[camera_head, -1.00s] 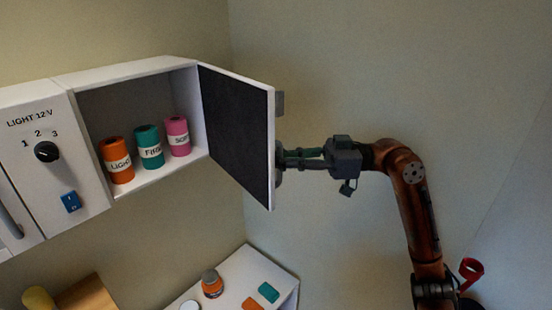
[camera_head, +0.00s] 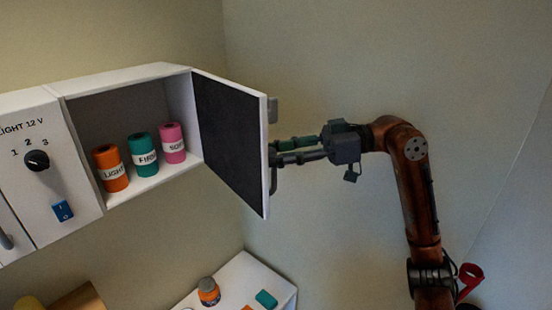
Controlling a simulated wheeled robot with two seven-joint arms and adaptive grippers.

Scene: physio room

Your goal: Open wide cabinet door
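The wide cabinet door (camera_head: 230,140) stands swung open on the right side of the white wall cabinet (camera_head: 125,80). Its dark inner face is toward me and it is hinged at the cabinet's right edge. My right gripper (camera_head: 275,154) is at the outer side of the door, by its free edge. The handle (camera_head: 273,178) shows partly behind that edge. The fingertips are partly hidden by the door, so I cannot tell whether they hold the handle. My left gripper is not in view.
Inside the cabinet stand an orange roll (camera_head: 111,168), a teal roll (camera_head: 143,155) and a pink roll (camera_head: 173,143). A panel with a black knob (camera_head: 37,160) and a blue switch (camera_head: 63,210) is to the left. Below is a white surface (camera_head: 238,275) with an orange jar (camera_head: 208,291).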

